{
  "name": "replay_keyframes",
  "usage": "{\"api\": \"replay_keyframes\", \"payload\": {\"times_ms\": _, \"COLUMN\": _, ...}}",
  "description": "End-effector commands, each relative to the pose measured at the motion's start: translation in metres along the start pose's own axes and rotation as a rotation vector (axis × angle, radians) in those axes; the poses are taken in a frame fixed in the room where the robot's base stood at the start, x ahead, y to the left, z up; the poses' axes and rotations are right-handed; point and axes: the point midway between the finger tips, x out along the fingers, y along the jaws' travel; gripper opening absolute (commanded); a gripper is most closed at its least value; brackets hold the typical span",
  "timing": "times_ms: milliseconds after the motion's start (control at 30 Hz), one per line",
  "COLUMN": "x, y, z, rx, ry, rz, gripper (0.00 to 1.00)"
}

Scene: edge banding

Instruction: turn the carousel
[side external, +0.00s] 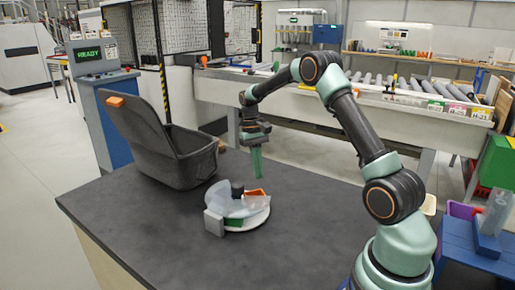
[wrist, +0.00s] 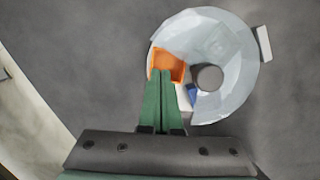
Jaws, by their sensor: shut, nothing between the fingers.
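The carousel (side external: 258,219) is a low round white unit on the dark table, with a clear cover (side external: 226,197) over much of it and a dark round knob (side external: 237,188) in its middle. The knob also shows in the wrist view (wrist: 208,78). An orange compartment (wrist: 168,64) lies uncovered, with a small blue part (wrist: 192,94) near the knob. A green part (side external: 234,223) shows at the front in the side view. My gripper (side external: 258,177) is shut and empty, pointing down above the orange compartment. In the wrist view its green fingertips (wrist: 163,73) overlap that compartment's edge.
A grey upright block (side external: 213,222) stands at the carousel's left rim. A dark open bin (side external: 185,163) with a raised lid sits behind it on the left. The tabletop (side external: 130,220) is bare in front and to the left.

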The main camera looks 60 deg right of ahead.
Motion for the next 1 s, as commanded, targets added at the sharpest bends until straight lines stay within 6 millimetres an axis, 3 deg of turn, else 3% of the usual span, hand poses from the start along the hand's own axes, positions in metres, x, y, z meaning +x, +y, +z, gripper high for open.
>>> {"api": "replay_keyframes", "payload": {"times_ms": 100, "x": -0.014, "y": 0.001, "z": -0.001, "rx": 0.000, "ry": 0.001, "rz": 0.000, "gripper": 0.00}}
{"api": "replay_keyframes", "payload": {"times_ms": 133, "x": -0.016, "y": 0.001, "z": -0.001, "rx": 0.000, "ry": 0.001, "rz": -0.001, "gripper": 0.08}}
{"api": "replay_keyframes", "payload": {"times_ms": 300, "x": -0.040, "y": -0.015, "z": 0.004, "rx": -0.040, "ry": 0.053, "rz": 0.001, "gripper": 0.73}}
{"api": "replay_keyframes", "payload": {"times_ms": 333, "x": -0.047, "y": -0.020, "z": 0.006, "rx": -0.055, "ry": 0.073, "rz": 0.001, "gripper": 0.81}}
{"api": "replay_keyframes", "payload": {"times_ms": 500, "x": -0.082, "y": -0.052, "z": 0.021, "rx": -0.146, "ry": 0.187, "rz": -0.001, "gripper": 0.81}}
{"api": "replay_keyframes", "payload": {"times_ms": 667, "x": -0.096, "y": -0.066, "z": 0.029, "rx": -0.187, "ry": 0.240, "rz": -0.004, "gripper": 0.81}}
{"api": "replay_keyframes", "payload": {"times_ms": 833, "x": -0.082, "y": -0.068, "z": 0.026, "rx": -0.190, "ry": 0.240, "rz": -0.004, "gripper": 0.81}}
{"api": "replay_keyframes", "payload": {"times_ms": 1000, "x": -0.052, "y": -0.068, "z": 0.019, "rx": -0.189, "ry": 0.238, "rz": -0.004, "gripper": 0.81}}
